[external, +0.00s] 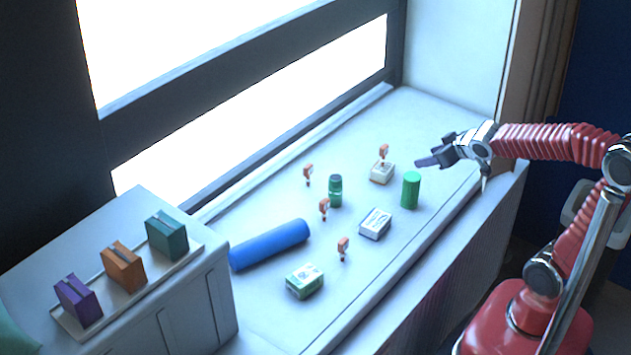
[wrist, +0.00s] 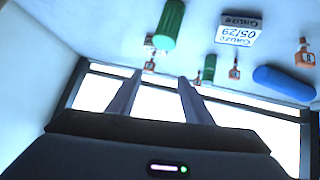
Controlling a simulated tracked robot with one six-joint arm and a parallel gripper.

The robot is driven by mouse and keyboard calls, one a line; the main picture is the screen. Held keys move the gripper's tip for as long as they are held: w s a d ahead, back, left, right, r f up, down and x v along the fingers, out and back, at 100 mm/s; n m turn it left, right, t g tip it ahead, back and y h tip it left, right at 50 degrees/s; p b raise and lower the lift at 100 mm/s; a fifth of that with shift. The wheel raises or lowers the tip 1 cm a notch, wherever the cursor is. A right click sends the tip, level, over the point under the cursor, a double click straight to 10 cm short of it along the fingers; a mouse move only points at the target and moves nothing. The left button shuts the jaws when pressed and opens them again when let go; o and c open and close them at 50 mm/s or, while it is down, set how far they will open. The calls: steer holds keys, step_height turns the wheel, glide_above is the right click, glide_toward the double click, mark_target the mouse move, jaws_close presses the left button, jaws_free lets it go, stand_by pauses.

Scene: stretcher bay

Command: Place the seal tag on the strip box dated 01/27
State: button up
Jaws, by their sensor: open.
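My gripper (external: 434,150) is open and empty above the right end of the white bench; its two fingers also show in the wrist view (wrist: 157,90). Several small orange tags stand on the bench, including a left one (external: 308,172), a middle one (external: 324,208) and a front one (external: 343,246). Another orange tag (external: 383,152) shows at the far small box (external: 382,174); I cannot tell whether it is on or behind it. A green-and-white box (external: 305,281) lies nearest. No 01/27 date is legible.
A green cylinder (external: 411,190) stands near my gripper, with a green bottle (external: 335,190) further left. A blue roll (external: 270,245) lies at the left. Purple (external: 78,300), orange (external: 123,266) and teal (external: 167,238) blocks stand on the side cabinet. A window frame borders the back.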

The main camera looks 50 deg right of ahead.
steer(key=s+a+g+y, duration=0.1)
steer(key=s+a, duration=0.5)
steer(key=s, duration=0.2)
steer(key=s+a+n+g+y, duration=0.1)
steer(key=s+a+g+y, duration=0.1)
steer(key=s+a, duration=0.5)
steer(key=s, duration=0.2)
steer(key=shift+s+f+g, duration=0.3)
